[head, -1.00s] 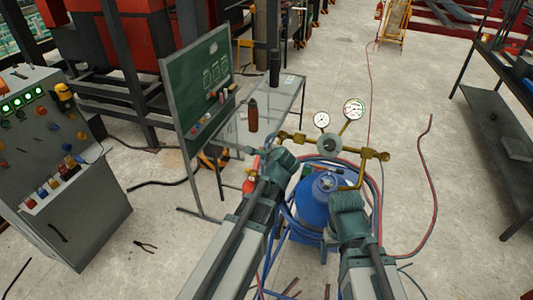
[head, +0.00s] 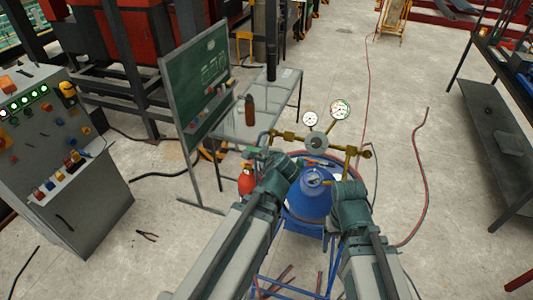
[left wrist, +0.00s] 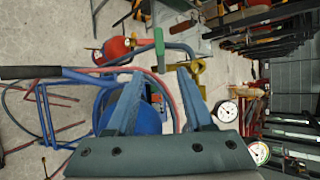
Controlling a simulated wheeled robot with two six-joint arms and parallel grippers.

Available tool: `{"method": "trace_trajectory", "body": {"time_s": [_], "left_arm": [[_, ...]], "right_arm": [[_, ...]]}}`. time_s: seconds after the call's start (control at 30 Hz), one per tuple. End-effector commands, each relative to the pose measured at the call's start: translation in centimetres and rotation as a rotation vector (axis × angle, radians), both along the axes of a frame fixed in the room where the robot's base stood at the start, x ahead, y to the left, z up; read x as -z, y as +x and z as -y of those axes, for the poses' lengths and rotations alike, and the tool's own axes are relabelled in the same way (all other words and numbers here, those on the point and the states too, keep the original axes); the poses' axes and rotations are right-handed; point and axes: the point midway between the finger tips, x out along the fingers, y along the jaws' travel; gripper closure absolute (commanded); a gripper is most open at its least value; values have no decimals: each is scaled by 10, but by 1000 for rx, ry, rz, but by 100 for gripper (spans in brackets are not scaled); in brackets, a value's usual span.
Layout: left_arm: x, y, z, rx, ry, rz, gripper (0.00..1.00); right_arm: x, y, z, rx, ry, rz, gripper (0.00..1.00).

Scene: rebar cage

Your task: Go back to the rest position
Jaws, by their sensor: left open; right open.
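In the head view my left gripper (head: 288,168) is beside the brass gauge manifold (head: 316,142), above the blue cylinder (head: 308,203). Its fingers are hard to make out there. The left wrist view shows its two blue-grey fingers (left wrist: 160,78) spread apart with nothing held, the blue cylinder (left wrist: 146,120) behind them. My right gripper (head: 350,190) is to the right of the blue cylinder, its fingers mostly hidden by the wrist. I see nothing held in it. Both arms reach forward from the bottom of the head view.
Two round gauges (head: 340,110) stand on the manifold. A red cylinder (head: 247,181) is close to my left wrist. A grey control cabinet (head: 85,210) is at left, with a green board (head: 197,92) and a table behind. A dark shelf (head: 500,130) stands at right. Pliers (head: 146,235) lie on the floor.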

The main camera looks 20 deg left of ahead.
Motion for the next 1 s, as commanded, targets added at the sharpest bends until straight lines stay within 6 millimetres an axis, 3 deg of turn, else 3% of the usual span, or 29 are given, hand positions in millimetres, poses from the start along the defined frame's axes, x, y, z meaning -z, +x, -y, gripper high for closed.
{"method": "trace_trajectory", "body": {"time_s": [0.2,0.27,0.33,0.5,0.7,0.83,1.0], "left_arm": [[3,-1,1,-4,-8,-1,48],[13,-4,5,-26,-43,-6,48],[38,-14,15,-87,-129,-23,48],[123,-62,61,-368,-451,-126,48],[194,-131,120,-724,-706,-294,48],[215,-165,145,-890,-768,-379,48],[221,-184,159,-987,-791,-427,48]], "right_arm": [[2,0,0,0,0,0,20],[8,0,0,0,0,0,20],[22,0,0,-1,0,0,20],[67,0,0,-5,-1,0,20],[107,0,0,-10,-1,0,20],[122,0,0,-12,-2,1,20],[127,0,0,-13,-2,0,20]]}}
